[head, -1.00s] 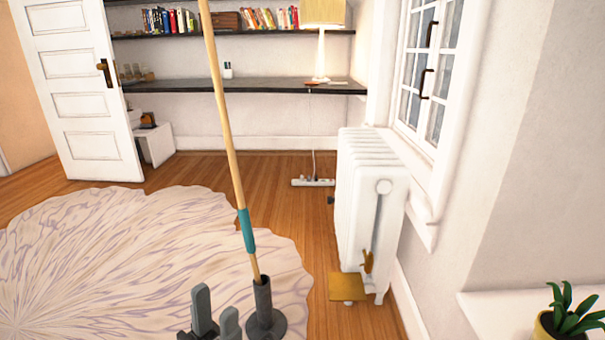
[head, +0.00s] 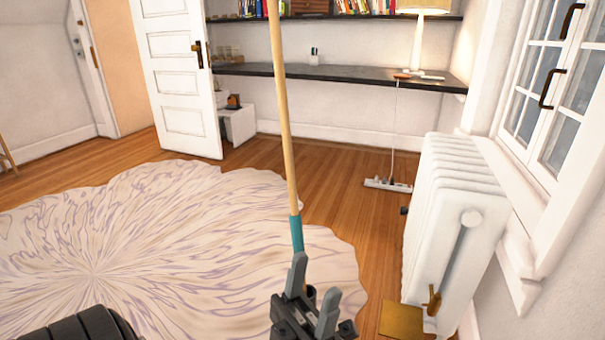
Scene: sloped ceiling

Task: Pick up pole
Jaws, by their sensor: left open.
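The pole (head: 285,120) is a long light wooden rod with a teal band (head: 296,233) low on it. It stands nearly upright in the head view, leaning slightly, and its top runs out of the picture. My left gripper (head: 313,290) is at the bottom centre, with its two grey fingers apart. The fingers overlap the lower end of the pole in the picture, just below the teal band. I cannot tell whether they touch it. The gripper hides most of the dark stand at the pole's foot. My right gripper is not in view.
A pale patterned rug (head: 180,230) covers the floor on the left. A white radiator (head: 450,215) stands at the right under the window. A dark desk shelf (head: 350,77) with a lamp (head: 420,25) runs along the back wall. A white door (head: 178,80) stands open.

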